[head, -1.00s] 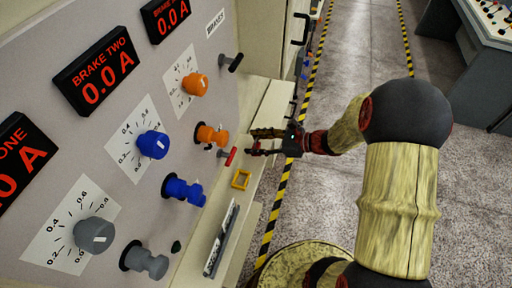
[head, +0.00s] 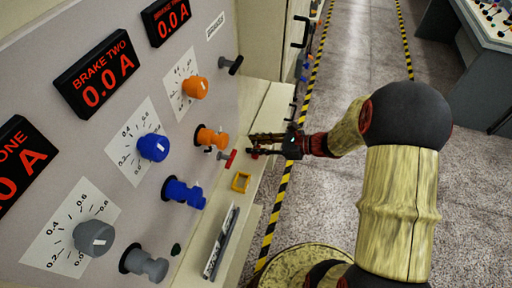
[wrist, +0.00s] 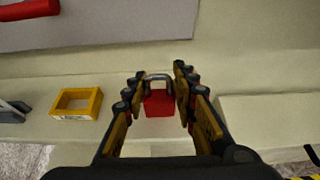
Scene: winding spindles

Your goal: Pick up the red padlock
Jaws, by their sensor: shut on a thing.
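The red padlock (wrist: 159,103) has a grey metal shackle and shows in the middle of the wrist view, between the two fingers of my gripper (wrist: 159,77). The gripper is shut on it. In the head view my gripper (head: 253,144) is beside the control panel, over the cream ledge. There the padlock is mostly hidden by the fingers. I cannot tell whether it still touches the ledge.
The grey panel (head: 210,65) carries orange, blue and grey knobs. A red-handled lever (head: 230,159) sticks out close to the fingers. A yellow square frame (head: 241,181) lies on the ledge (head: 262,115). Open floor (head: 345,80) lies to the right.

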